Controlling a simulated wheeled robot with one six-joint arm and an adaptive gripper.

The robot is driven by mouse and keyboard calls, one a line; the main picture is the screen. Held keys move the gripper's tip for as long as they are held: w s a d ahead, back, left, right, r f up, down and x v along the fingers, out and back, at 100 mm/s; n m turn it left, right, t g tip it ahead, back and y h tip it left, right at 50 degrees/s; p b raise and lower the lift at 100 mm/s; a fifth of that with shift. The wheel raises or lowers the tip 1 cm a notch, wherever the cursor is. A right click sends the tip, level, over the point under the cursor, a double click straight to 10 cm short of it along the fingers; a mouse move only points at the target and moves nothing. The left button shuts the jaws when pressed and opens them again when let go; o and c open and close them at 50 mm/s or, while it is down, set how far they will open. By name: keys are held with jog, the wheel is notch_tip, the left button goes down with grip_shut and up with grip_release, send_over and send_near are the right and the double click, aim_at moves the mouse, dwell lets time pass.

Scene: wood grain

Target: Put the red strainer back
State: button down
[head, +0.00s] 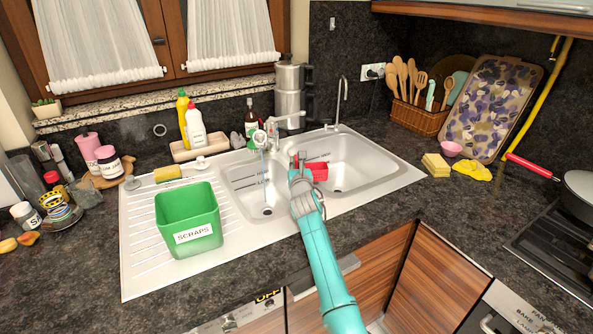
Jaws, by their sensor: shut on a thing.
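The red strainer (320,172) shows just right of my gripper (301,158), over the left part of the larger right basin (352,160). It is a small red open box shape, partly hidden by my gripper. My gripper is shut on the strainer near its left side. My teal arm reaches in from the front edge of the counter. Whether the strainer touches the sink cannot be told.
The tap (272,128) stands behind the smaller left basin (252,192), with a thin stream below it. A green SCRAPS bin (188,205) stands on the drainboard. Bottles (195,125) are behind it. Yellow sponges (436,165) and a pink bowl (451,149) lie right.

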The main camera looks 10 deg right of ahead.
jog(key=shift+f, duration=1.3)
jog(key=shift+f, duration=0.15)
jog(key=c, duration=1.2)
grip_release()
jog(key=s, duration=0.8)
jog(key=s+a, duration=0.1)
jog(key=s, duration=0.3)
